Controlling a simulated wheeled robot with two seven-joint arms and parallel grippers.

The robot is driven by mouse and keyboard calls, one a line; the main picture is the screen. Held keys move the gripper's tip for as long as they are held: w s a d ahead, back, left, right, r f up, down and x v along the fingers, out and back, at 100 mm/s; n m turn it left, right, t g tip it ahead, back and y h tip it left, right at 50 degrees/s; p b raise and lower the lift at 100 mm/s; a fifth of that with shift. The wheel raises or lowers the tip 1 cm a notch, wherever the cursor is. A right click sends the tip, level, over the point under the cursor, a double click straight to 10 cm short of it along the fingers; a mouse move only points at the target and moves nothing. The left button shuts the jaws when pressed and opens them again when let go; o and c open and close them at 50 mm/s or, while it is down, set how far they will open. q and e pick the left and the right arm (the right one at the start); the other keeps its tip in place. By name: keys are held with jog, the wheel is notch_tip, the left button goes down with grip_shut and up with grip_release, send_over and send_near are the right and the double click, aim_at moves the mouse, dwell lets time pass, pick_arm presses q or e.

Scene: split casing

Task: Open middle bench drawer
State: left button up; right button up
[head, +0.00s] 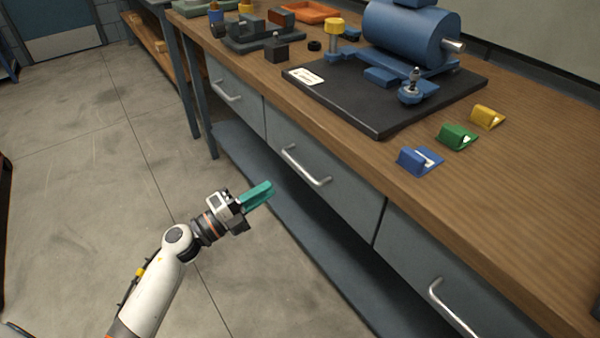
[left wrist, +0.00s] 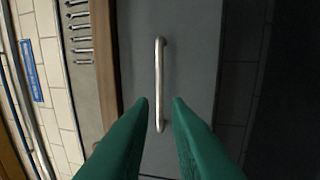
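The middle bench drawer (head: 325,173) is a grey front under the wooden bench top, and it looks closed. Its silver bar handle (head: 305,166) runs along the front. My left gripper (head: 262,193) has teal fingers and is in front of and a little below the handle, apart from it. In the left wrist view the handle (left wrist: 160,84) stands upright in the picture, ahead of the gap between the two green fingers (left wrist: 161,104). The fingers are parted with nothing between them. My right gripper is in neither view.
Closed drawers with bar handles flank it: the left drawer (head: 236,97) and the right drawer (head: 450,275). A lower shelf (head: 290,220) runs beneath. On the bench top (head: 520,190) are a blue motor (head: 405,35) on a black plate and several coloured blocks. The floor (head: 80,180) is clear.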

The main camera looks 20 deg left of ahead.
aim_at(300, 166)
pick_arm(q)
jog(key=x, duration=1)
jog(key=shift+w+d, duration=0.2)
jog(key=shift+w, duration=0.05)
grip_shut()
